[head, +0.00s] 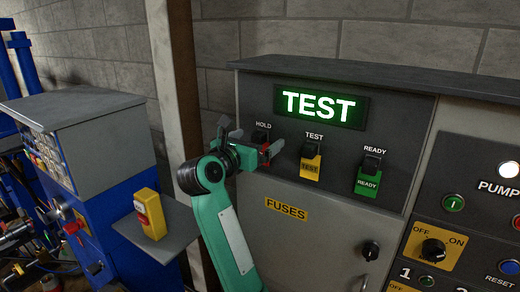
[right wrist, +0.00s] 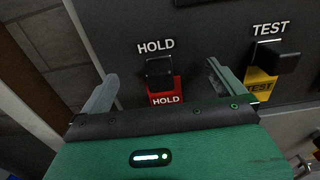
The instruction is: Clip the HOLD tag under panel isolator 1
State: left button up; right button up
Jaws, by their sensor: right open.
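The red HOLD tag (right wrist: 166,92) hangs below a black clip (right wrist: 159,71) under the HOLD label on the grey panel. In the head view the red tag (head: 267,152) is partly hidden by my gripper. My right gripper (right wrist: 160,78) is open, its fingers on either side of the tag and clip; I cannot tell whether they touch. It also shows in the head view (head: 249,137). A number 1 (head: 405,272) shows at the lower right, below a yellow OFF/ON plate with a black knob (head: 433,248); I cannot tell which switch it labels. My left gripper is out of view.
A yellow TEST tag (head: 310,166) and a green READY tag (head: 367,183) hang to the right under a lit TEST display (head: 320,107). A black knob (head: 370,251) sticks out lower down. A blue cabinet (head: 100,185) with a shelf stands at left.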

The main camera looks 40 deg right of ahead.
aim_at(255, 141)
jog(key=shift+b, duration=0.55)
dwell(0.5)
grip_shut()
dwell(0.5)
jog(key=shift+a, duration=0.15)
jog(key=shift+b+v, duration=0.75)
jog(key=shift+v, duration=2.1)
